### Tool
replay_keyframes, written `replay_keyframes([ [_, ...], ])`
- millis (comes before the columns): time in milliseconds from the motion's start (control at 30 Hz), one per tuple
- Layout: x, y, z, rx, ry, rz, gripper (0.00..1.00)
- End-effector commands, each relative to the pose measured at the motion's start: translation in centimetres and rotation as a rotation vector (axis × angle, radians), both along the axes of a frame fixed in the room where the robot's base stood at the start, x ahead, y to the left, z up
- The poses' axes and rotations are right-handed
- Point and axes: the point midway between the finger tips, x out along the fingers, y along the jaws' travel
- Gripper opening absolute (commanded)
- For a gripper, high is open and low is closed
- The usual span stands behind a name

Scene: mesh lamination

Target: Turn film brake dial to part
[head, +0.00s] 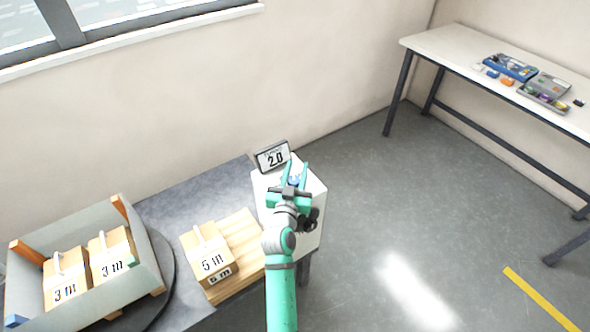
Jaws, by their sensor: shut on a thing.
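My gripper (294,174), with teal fingers, is over the top of a white box-shaped unit (308,186). A small blue part, which looks like the film brake dial (294,181), shows between the fingers, and the gripper is shut on it. My wrist and arm hide most of the dial and part of the unit's top. A small sign (272,156) reading "2.0" stands at the unit's back left edge. The dial's markings are too small to tell.
Left of the unit, a box marked "5 m" (211,262) sits on a wooden pallet (243,233). Further left, a grey bin (140,232) holds boxes marked "3 m" on a dark round plate. A white table (440,42) with small trays stands back right. The floor between is clear.

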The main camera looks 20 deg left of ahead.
Motion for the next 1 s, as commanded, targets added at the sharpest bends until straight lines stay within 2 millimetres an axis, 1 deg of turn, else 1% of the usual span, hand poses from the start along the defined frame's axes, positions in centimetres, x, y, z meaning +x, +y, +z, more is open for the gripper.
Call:
replay_keyframes([
  [467,0.1,-0.6,0.1,0.0,-0.001,-0.192,0.09],
  [1000,-0.1,-1.9,0.1,0.002,-0.002,-0.507,0.09],
])
